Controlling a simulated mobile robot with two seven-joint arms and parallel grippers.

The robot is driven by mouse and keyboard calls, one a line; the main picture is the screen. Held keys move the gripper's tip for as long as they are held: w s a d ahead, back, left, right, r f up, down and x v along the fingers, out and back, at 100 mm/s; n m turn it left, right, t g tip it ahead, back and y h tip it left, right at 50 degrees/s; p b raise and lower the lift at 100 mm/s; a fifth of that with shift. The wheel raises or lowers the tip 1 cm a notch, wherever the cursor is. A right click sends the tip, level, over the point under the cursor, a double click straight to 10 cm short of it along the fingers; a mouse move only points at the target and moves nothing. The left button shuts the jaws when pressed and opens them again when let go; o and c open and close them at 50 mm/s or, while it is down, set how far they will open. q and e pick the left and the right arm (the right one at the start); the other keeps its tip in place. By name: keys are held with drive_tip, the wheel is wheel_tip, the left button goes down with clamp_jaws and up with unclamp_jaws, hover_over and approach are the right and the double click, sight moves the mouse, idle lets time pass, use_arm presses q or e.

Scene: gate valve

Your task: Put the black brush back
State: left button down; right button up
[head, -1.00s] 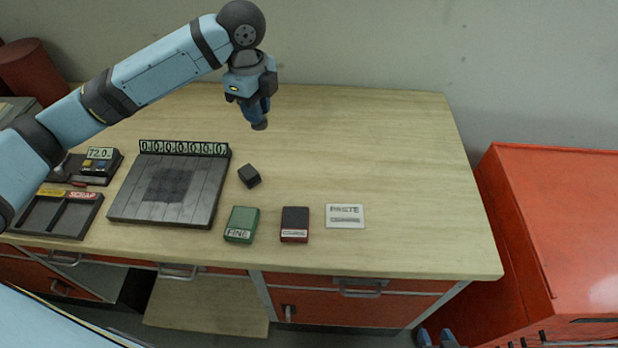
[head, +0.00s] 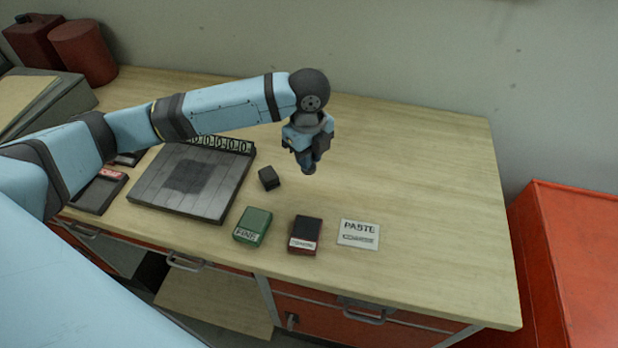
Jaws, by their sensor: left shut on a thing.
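My left gripper (head: 308,160) points down above the table, right of and a little above the small dark block in the picture. It is shut on a small dark thing, which I take to be the black brush (head: 308,170). Only a short dark tip shows below the fingers; the rest is hidden. A white card marked PASTE (head: 358,234) lies on the table, below and right of the gripper. My right gripper is not in view.
On the wooden table (head: 430,190) are a green FINE box (head: 253,226), a dark red box (head: 305,234), the small dark block (head: 269,178) and a grey plate (head: 165,190). A dark tray (head: 98,192) is partly behind my arm. The table's right side is clear.

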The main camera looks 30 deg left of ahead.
use_arm(q)
wheel_tip(320, 180, down, 4)
drive_tip(key=shift+r, duration=0.1)
drive_tip(key=shift+f, duration=2.2)
drive_tip(key=shift+f, duration=0.1)
drive_tip(key=c, duration=1)
unclamp_jaws()
drive_tip(key=shift+r, duration=0.3)
wheel_tip(320, 180, up, 12)
drive_tip(key=shift+f+b, duration=0.15)
drive_tip(key=shift+b, duration=0.2)
